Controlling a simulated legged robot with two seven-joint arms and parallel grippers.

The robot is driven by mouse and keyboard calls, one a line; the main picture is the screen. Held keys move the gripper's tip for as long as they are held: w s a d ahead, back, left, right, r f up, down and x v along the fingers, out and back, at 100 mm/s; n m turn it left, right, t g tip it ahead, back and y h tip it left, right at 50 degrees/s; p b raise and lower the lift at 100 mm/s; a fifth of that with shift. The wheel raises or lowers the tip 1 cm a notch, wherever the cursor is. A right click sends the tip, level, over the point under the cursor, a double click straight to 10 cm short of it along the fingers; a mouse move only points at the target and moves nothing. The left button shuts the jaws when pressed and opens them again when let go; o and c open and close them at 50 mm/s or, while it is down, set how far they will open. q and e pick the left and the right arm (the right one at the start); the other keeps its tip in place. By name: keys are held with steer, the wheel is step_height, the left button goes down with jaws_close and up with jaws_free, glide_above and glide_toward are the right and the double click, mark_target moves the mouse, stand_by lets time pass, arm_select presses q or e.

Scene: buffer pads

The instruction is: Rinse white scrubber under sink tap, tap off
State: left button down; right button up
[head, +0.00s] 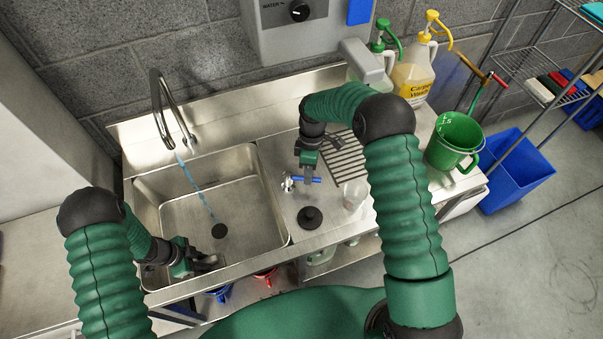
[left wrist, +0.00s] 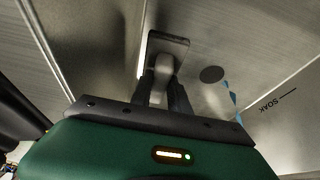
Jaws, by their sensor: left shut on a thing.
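My left gripper (head: 208,262) is low in the near left part of the sink basin (head: 180,212). In the left wrist view its fingers are shut on the stem of the scrubber (left wrist: 170,45), whose flat head looks grey in shadow with a pale edge. The tap (head: 160,105) arches over the basin. A blue water stream (head: 196,188) runs from it toward the drain (head: 219,231), apart from the scrubber.
A black round stopper (head: 310,217) and a clear cup (head: 354,195) stand near my right gripper. A green bucket (head: 453,142) and jugs with green and yellow pumps (head: 413,72) stand farther right. The basin's raised front edge lies beside my left arm.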

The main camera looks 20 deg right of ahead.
steer(key=o, duration=0.4)
steer(key=shift+w, duration=0.1)
